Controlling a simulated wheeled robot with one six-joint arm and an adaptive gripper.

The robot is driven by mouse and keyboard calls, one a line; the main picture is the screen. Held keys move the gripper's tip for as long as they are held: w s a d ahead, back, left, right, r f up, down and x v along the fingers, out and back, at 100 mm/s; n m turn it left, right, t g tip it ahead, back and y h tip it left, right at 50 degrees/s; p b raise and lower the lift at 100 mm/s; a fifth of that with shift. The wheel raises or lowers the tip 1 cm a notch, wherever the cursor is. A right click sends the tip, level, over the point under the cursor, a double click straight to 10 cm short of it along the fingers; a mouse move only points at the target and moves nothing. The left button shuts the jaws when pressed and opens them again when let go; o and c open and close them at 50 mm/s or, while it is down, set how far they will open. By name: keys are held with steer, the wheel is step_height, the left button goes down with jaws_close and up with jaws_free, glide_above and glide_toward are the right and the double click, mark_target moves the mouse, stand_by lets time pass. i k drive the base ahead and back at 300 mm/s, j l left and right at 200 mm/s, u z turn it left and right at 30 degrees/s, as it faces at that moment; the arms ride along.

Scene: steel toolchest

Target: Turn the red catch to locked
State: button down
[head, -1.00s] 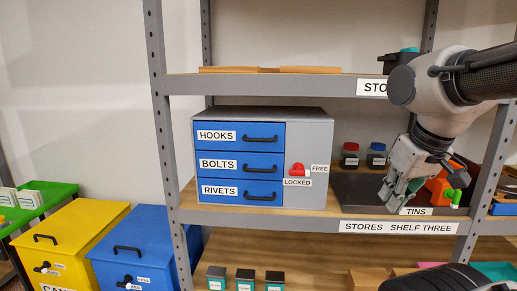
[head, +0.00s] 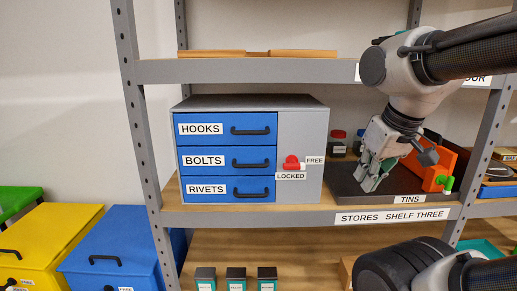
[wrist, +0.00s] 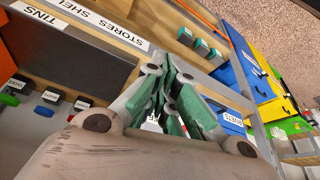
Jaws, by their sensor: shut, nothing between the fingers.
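The red catch (head: 291,162) is on the grey right-hand panel of the steel toolchest (head: 312,130). Its white-tipped handle points right, toward the FREE label (head: 314,160). The LOCKED label (head: 290,176) is just below it. My gripper (head: 367,187) is to the right of the toolchest, in front of the dark TINS mat, apart from the catch. Its green-padded fingers are shut and empty; they also show in the wrist view (wrist: 172,75). The catch cannot be made out in the wrist view.
Blue drawers marked HOOKS, BOLTS and RIVETS (head: 226,188) fill the chest's left side. Jars (head: 338,142) stand behind. The shelf above (head: 230,70) and its posts bound the space.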

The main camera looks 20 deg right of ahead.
mark_target(292, 160)
steer(key=l+z, duration=0.2)
steer(key=l, duration=0.5)
steer(key=i+l+z, duration=0.15)
steer(key=l, duration=0.5)
steer(key=k, duration=0.05)
